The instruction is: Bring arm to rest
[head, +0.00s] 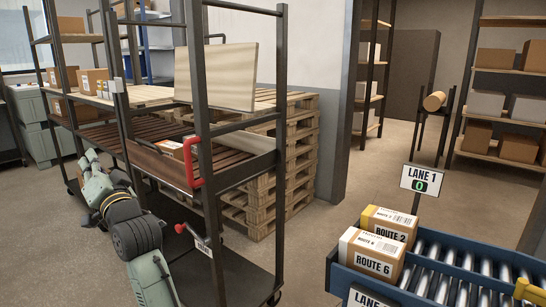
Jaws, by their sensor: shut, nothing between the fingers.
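My arm (135,236), pale green with dark joint rings, rises from the bottom left in the head view. It bends up and away beside the dark metal rack cart. I cannot pick out my gripper or its fingers at the far end of the arm. No item is seen held or carried along the arm.
The rack cart (205,110) has a red handle (190,162) and a carton (178,148) on its slatted shelf. Pallets (300,150) are stacked behind it. Cartons for Route 6 (370,258) and Route 2 (388,224) sit on the blue roller conveyor (455,283), by the Lane 1 sign (420,179). Floor (300,255) between cart and conveyor is clear.

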